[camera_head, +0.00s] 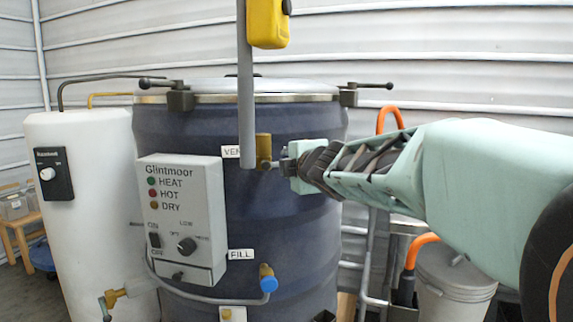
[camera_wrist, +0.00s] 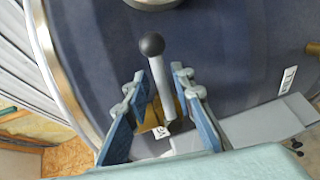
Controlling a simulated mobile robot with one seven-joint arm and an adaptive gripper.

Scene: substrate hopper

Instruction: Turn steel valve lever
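The steel valve lever (camera_wrist: 160,75) is a grey bar with a black ball knob, in the middle of the wrist view. It rises from a brass valve body (camera_wrist: 171,108) on the dark blue drum. In the head view the brass valve body (camera_head: 263,148) is beside a partly covered label reading "VEN". My gripper (camera_wrist: 158,82) is open, with one finger on each side of the lever. Gaps show between the lever and both fingers. In the head view my gripper (camera_head: 287,165) is just right of the valve; its fingertips are hard to make out there.
The drum (camera_head: 290,220) carries a Glintmoor control box (camera_head: 183,215) and a blue-knobbed valve (camera_head: 268,279) by the FILL label. A vertical grey pipe (camera_head: 246,90) runs close to the vent valve. A white tank (camera_head: 90,220) stands left, a grey bucket (camera_head: 455,280) right.

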